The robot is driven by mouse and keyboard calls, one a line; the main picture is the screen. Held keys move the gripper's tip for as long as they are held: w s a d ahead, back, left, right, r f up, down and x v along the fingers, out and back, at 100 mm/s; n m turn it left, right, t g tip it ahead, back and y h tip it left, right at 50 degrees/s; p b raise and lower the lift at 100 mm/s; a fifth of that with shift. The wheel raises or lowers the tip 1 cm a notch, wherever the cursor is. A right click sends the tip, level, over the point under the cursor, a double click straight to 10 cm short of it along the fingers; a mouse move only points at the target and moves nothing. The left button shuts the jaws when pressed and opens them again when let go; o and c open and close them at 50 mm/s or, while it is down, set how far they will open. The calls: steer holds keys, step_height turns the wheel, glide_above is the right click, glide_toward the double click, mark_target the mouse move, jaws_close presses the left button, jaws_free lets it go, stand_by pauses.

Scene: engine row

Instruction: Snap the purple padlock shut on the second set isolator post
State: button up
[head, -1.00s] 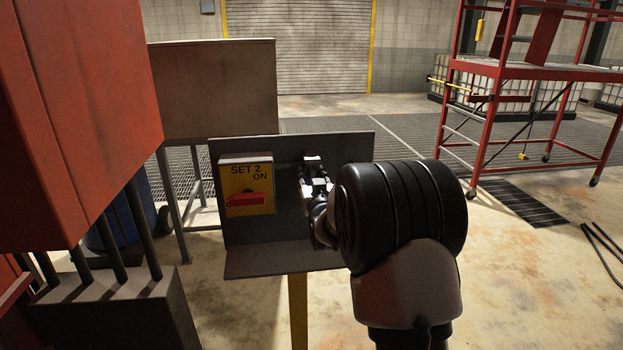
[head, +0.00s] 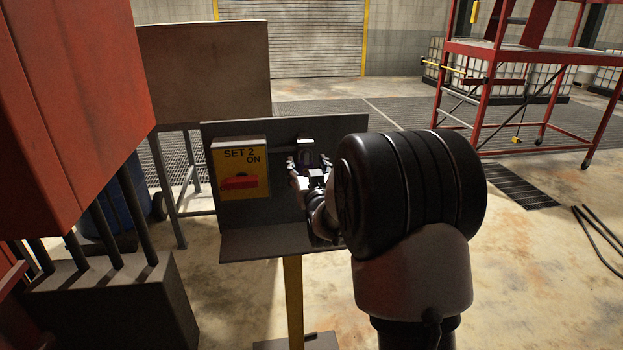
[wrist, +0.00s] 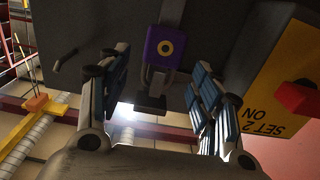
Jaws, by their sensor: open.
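The purple padlock (wrist: 165,47) with a gold ring on its face hangs in front of the grey panel (head: 230,213). Its grey shackle (wrist: 146,78) points toward a dark post (wrist: 150,103); I cannot tell whether the shackle is closed. In the head view the post's pale end (head: 306,141) shows just above my gripper. My gripper (wrist: 160,90) is open, its blue-padded fingers wide apart on either side of the padlock and apart from it. In the head view my gripper (head: 309,172) is partly hidden by my wrist.
A red cabinet (head: 75,100) with dark conduits stands close at the left. The panel has a lower ledge and stands on a yellow post (head: 293,300).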

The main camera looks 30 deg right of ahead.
steer(key=v, duration=0.8)
steer(key=shift+r, duration=0.1)
steer(key=s+a+n+g+y, duration=0.25)
steer(key=s+a+g, duration=0.35)
steer(key=s+a, duration=0.5)
steer(key=s+a+f+g, duration=0.1)
steer(key=s+g, duration=0.1)
steer(key=s, duration=0.6)
steer(key=s+a+f+g+y, duration=0.1)
steer(key=s+a+f+g, duration=0.1)
steer(key=s, duration=0.7)
steer(key=s+a+f+g+y, duration=0.1)
steer(key=s+a+f+g, duration=0.1)
steer(key=s, duration=0.6)
steer(key=shift+s+f+n+g, duration=0.15)
steer(key=shift+f+n+g, duration=0.1)
steer(key=shift+n+g, duration=0.15)
